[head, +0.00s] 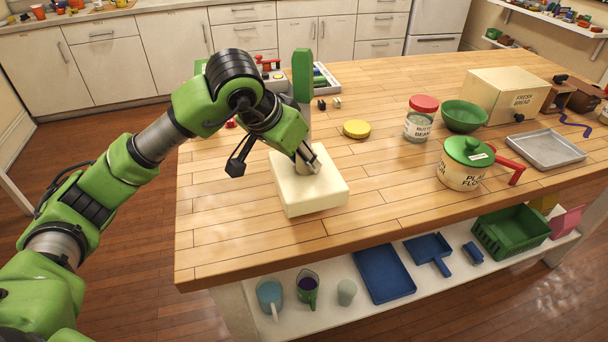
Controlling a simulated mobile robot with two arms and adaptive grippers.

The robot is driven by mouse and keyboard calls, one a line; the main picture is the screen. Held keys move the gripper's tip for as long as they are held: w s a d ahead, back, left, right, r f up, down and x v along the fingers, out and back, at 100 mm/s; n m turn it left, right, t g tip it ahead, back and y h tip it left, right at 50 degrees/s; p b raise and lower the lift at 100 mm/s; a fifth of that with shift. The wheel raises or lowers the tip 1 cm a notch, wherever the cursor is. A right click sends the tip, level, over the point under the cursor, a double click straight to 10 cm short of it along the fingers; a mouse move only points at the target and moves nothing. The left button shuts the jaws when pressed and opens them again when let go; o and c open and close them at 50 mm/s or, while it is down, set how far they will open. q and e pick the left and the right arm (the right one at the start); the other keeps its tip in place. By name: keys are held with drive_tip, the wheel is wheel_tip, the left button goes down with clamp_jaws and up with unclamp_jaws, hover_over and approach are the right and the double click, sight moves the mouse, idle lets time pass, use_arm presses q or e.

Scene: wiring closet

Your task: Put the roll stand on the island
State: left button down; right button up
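The roll stand (318,194) has a thick cream square base and an upright post with a green upper part (302,75). It stands upright on the wooden top of the island (390,165), near the left end. My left gripper (274,167) is just above the base, with its fingers spread wide apart. One dark finger is out to the left of the base; the other is over the base close to the foot of the post. I cannot tell whether it touches the stand. The gripper and wrist hide part of the base and lower post. My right gripper is not in view.
A yellow lid (356,129), a red-lidded jar (421,120), a green bowl (464,116), a lidded pot (466,165) and a bread box (507,96) stand to the right. The island's front left top is clear.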

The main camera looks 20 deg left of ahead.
sight(300, 167)
use_arm(q)
drive_tip(key=shift+w+f, duration=0.45)
drive_tip(key=shift+w, duration=0.1)
drive_tip(key=shift+w+f+b, duration=0.2)
drive_tip(key=shift+f+b, duration=0.6)
drive_tip(key=shift+f, duration=0.9)
drive_tip(key=shift+f, duration=0.15)
drive_tip(key=c, duration=1.6)
unclamp_jaws()
drive_tip(key=shift+s+a, duration=0.1)
